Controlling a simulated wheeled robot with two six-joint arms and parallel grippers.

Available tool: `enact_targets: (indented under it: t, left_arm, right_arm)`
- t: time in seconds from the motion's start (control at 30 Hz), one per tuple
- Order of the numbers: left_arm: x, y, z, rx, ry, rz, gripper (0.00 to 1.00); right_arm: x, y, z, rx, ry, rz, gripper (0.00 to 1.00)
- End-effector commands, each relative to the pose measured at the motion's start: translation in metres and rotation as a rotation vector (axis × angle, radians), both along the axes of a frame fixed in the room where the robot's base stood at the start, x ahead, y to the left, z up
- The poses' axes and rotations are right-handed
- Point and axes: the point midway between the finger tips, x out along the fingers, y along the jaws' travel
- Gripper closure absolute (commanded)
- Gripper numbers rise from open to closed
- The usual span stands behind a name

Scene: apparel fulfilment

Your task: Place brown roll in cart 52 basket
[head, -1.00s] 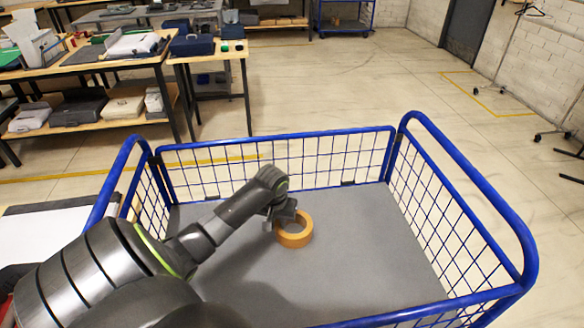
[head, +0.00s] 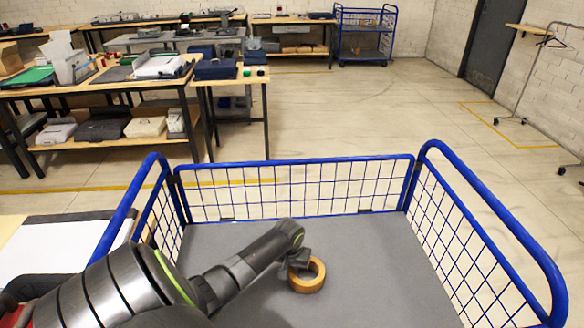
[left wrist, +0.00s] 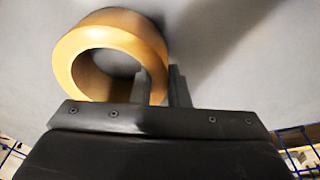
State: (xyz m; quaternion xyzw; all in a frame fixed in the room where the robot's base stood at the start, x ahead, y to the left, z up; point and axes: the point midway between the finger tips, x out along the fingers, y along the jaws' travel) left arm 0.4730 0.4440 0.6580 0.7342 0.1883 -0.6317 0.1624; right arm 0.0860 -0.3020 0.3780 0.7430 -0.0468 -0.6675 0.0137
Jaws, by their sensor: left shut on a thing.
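The brown roll (head: 308,277) is a ring of tan tape inside the blue wire basket of the cart (head: 300,168), over its grey floor (head: 390,275). I cannot tell whether the roll touches the basket floor. My right gripper is not in view.
Blue mesh walls surround the basket floor, which is otherwise clear. A work table (head: 100,85) with boxes stands at the back left. Another blue cart (head: 363,35) stands far behind. A white-topped surface (head: 50,250) lies left of the basket.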

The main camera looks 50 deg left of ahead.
Motion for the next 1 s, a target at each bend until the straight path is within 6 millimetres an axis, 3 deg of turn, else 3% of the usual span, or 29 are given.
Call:
enact_targets:
  t: [0.07, 0.1, 0.23, 0.63, 1.0]
  left_arm:
    - [0.0, 0.0, -0.002, 0.0, 0.0, 0.0, 1.0]
    - [0.0, 0.0, -0.002, 0.0, 0.0, 0.0, 0.81]
    - [0.0, 0.0, -0.002, 0.0, 0.0, 0.0, 0.64]
    - [0.0, 0.0, 0.005, 0.001, -0.002, -0.001, 0.63]
    - [-0.008, -0.004, 0.07, 0.003, -0.003, -0.002, 0.63]
  right_arm:
    - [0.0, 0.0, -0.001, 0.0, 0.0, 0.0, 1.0]
    - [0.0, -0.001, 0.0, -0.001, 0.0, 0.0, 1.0]
    - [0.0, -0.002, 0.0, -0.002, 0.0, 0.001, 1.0]
    - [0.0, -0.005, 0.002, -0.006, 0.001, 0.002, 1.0]
    - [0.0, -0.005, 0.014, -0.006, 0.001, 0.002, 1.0]
